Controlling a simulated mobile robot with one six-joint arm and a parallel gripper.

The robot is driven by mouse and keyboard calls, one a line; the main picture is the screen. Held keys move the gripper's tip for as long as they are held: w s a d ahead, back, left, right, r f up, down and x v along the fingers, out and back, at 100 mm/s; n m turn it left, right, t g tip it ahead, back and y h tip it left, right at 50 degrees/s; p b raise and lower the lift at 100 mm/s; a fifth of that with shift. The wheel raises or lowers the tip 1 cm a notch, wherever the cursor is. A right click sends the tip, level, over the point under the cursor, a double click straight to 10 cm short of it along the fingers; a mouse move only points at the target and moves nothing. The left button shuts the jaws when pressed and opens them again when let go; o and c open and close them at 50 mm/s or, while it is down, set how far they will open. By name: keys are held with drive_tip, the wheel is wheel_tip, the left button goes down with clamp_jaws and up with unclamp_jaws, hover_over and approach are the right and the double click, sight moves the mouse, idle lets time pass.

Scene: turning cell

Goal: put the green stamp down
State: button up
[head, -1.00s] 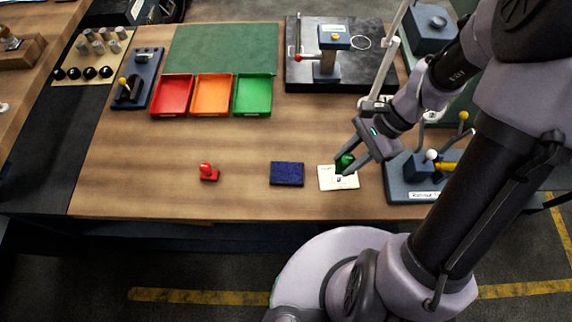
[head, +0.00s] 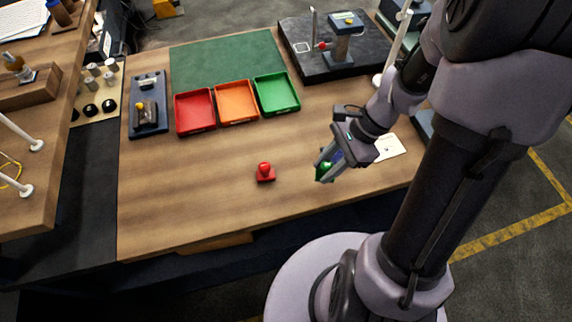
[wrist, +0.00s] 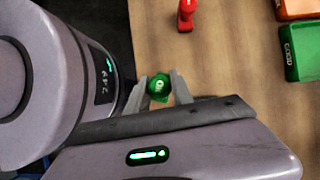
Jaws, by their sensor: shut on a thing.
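The green stamp (head: 324,171) is between the fingers of my gripper (head: 328,166), which is shut on it, over the front right part of the wooden table. In the wrist view the green stamp (wrist: 159,88) shows end-on between the two fingers. I cannot tell how far its base is from the table. A red stamp (head: 265,172) stands on the table to the left; it also shows at the top of the wrist view (wrist: 187,14).
A white card (head: 389,147) lies right of my gripper. The dark blue pad is mostly hidden behind my gripper. Red (head: 194,112), orange (head: 236,103) and green (head: 277,94) trays stand behind. Bare table (head: 200,190) lies left of the red stamp.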

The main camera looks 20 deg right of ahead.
drive_tip(key=w+a, duration=0.1)
drive_tip(key=w, duration=0.1)
drive_tip(key=w+a, duration=0.2)
drive_tip(key=w+a+f+b, duration=0.1)
drive_tip(key=w+a, duration=0.1)
drive_tip(key=shift+w+a, duration=0.3)
drive_tip(key=shift+w, duration=0.15)
wheel_tip(320, 180, down, 3)
drive_tip(key=shift+f+b, duration=0.2)
drive_tip(key=shift+b, duration=0.8)
drive_tip(key=shift+f, duration=0.2)
drive_tip(key=o, duration=1)
drive_tip(key=shift+o, duration=0.2)
drive_tip(key=shift+r, duration=0.1)
